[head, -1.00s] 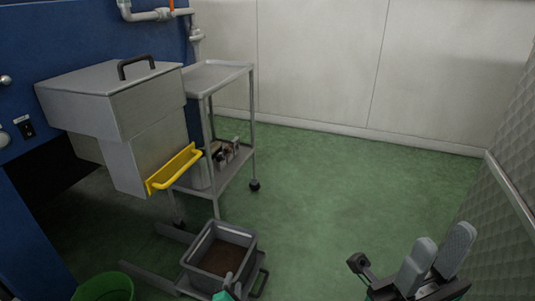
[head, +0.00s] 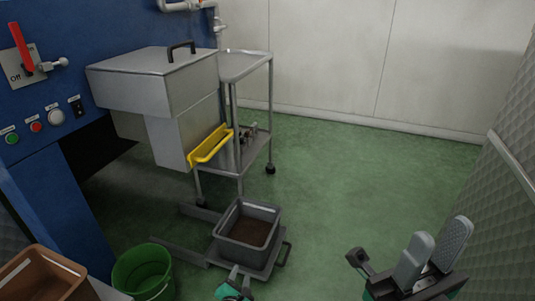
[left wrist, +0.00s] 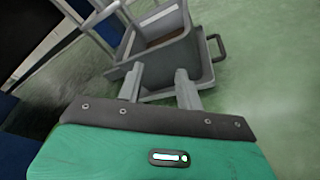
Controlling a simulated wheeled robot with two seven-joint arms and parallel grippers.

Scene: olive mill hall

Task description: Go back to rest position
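My left gripper (head: 239,277) shows at the bottom middle of the head view, near the front edge of a grey bin (head: 247,229) with brown contents. In the left wrist view its two fingers (left wrist: 157,78) are apart with nothing between them; the grey bin (left wrist: 206,60) lies beyond them. My right gripper (head: 432,252) is at the lower right of the head view, over green floor. Its two grey fingers point up, with a gap between them and nothing held.
A steel hopper (head: 155,78) with a yellow handle (head: 210,145) juts from a blue machine (head: 40,190). A metal trolley (head: 246,66) stands beside it. A green bucket (head: 143,272) and brown crate (head: 40,278) are lower left. Open floor (head: 350,190) lies in the middle.

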